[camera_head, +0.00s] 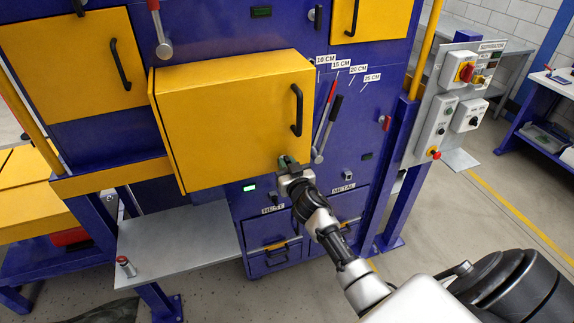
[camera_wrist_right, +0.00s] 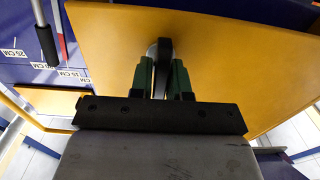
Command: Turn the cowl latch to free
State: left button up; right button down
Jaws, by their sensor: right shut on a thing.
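The yellow cowl (camera_head: 230,120) is a large box-shaped cover on the blue machine, with a black bar handle (camera_head: 297,110) at its right side. My right gripper (camera_head: 287,163) is at the cowl's lower right corner, below that handle. In the right wrist view its green fingers (camera_wrist_right: 160,75) are shut on a dark, rounded piece, apparently the cowl latch (camera_wrist_right: 160,48), against the yellow face. My left gripper is not in view.
Levers with red (camera_head: 328,98) and black (camera_head: 334,108) grips stand right of the cowl beside distance labels. A grey shelf (camera_head: 185,245) juts out below left. A control panel (camera_head: 450,100) is at the right.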

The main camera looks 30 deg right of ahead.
jog(key=shift+n, duration=0.3)
jog(key=n+b, duration=0.1)
jog(key=n, duration=0.2)
jog(key=shift+a+f+n, duration=0.1)
jog(key=shift+f+n, duration=0.05)
jog(key=shift+n, duration=0.25)
jog(key=n+b, duration=0.1)
jog(key=n, duration=0.3)
jog(key=shift+a+n, duration=0.1)
jog(key=shift+n, duration=0.2)
jog(key=shift+a+f+n+b, duration=0.1)
jog(key=shift+n+b, duration=0.15)
jog(key=shift+n, duration=1.95)
jog(key=shift+f+n+b, duration=0.1)
jog(key=shift+n+b, duration=0.15)
jog(key=shift+n, duration=1.95)
jog(key=c, duration=1.2)
grip_release()
jog(key=shift+w, duration=0.1)
jog(key=shift+o, duration=0.2)
